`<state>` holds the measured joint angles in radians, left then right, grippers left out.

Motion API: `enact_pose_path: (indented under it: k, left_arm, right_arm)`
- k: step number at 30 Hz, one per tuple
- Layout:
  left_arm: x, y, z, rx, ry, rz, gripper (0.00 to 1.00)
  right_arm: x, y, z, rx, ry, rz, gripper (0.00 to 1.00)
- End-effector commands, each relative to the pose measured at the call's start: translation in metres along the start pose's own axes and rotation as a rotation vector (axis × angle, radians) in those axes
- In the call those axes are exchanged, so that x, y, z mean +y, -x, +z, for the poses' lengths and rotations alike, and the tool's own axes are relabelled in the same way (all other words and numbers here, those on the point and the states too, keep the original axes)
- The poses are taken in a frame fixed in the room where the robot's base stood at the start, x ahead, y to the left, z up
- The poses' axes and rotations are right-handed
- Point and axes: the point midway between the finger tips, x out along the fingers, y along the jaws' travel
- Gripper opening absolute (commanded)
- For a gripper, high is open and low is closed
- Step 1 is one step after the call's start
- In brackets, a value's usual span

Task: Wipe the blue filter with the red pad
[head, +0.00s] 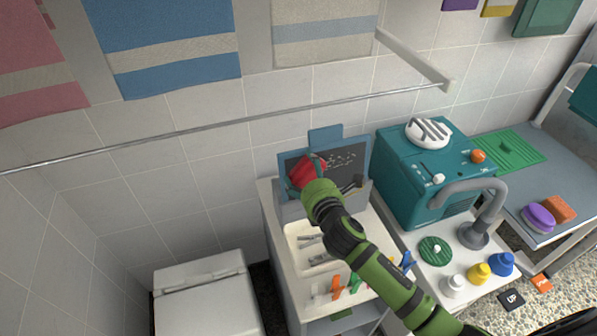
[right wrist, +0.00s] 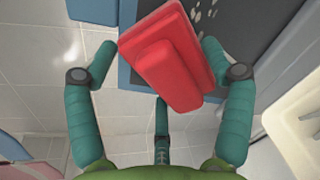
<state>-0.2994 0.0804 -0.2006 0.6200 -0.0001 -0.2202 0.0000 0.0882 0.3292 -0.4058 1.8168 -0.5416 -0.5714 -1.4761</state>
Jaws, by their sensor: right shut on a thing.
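The blue filter (head: 343,165) stands upright at the back of the white counter, a blue frame around a dark panel. Pale specks lie on the panel's upper and right parts. It also shows in the right wrist view (right wrist: 105,10). My right gripper (head: 303,183) is shut on the red pad (head: 305,168) at the filter's left side. In the right wrist view the red pad (right wrist: 165,60) sits between the fingers and overlaps the panel. Whether it touches the panel is hard to tell. My left gripper is out of view.
A teal machine (head: 400,185) stands close right of the filter. A white basin (head: 295,235) with metal tools lies in front. A towel rail (head: 225,122) crosses the wall above.

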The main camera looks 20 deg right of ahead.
Motion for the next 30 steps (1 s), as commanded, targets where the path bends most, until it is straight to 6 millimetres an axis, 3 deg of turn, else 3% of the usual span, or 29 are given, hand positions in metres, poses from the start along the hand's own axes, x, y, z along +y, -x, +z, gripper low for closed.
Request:
enact_pose_path:
  k: [30]
  left_arm:
    - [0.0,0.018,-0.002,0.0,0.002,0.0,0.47]
  right_arm:
    - [-0.041,-0.003,0.043,-0.001,0.002,0.0,0.55]
